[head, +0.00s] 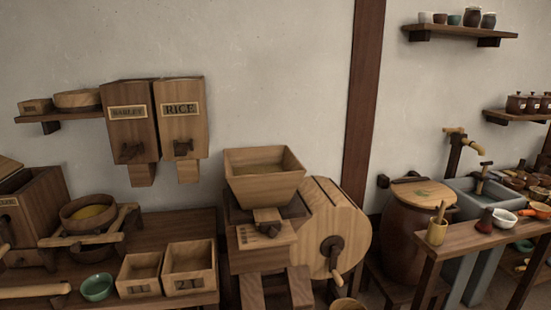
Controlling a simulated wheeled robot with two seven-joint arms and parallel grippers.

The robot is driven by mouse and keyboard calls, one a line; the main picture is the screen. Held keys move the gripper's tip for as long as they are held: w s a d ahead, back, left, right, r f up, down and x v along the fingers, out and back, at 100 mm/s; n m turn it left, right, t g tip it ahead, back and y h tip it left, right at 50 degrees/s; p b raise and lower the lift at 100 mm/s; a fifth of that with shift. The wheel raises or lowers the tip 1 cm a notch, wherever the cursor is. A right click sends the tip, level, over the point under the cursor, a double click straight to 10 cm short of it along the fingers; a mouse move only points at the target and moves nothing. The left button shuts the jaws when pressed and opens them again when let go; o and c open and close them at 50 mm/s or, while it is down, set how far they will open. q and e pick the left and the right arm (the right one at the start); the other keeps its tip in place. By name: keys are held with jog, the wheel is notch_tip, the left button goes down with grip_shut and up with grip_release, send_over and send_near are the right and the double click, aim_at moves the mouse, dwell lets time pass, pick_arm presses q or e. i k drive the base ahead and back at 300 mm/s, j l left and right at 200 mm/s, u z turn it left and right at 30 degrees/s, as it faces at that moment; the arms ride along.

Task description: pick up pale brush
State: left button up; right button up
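I cannot clearly pick out a pale brush. A pale wooden handle (35,291) lies at the left front edge of the left bench; its far end is cut off by the picture's edge, so I cannot tell what it belongs to. A pale stick-like handle (441,210) stands up out of a small wooden cup (436,233) on the right counter; its lower end is hidden in the cup. Neither of my grippers is in view.
The left bench (190,229) holds a green bowl (97,287), two open wooden boxes (189,283) and a bowl on a wooden frame. A hopper mill (264,193) with a crank stands in the middle. The right counter (467,239) bears small bowls and a dark red item.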

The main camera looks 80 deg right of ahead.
aim_at(519, 170)
jog(key=z, duration=4.25)
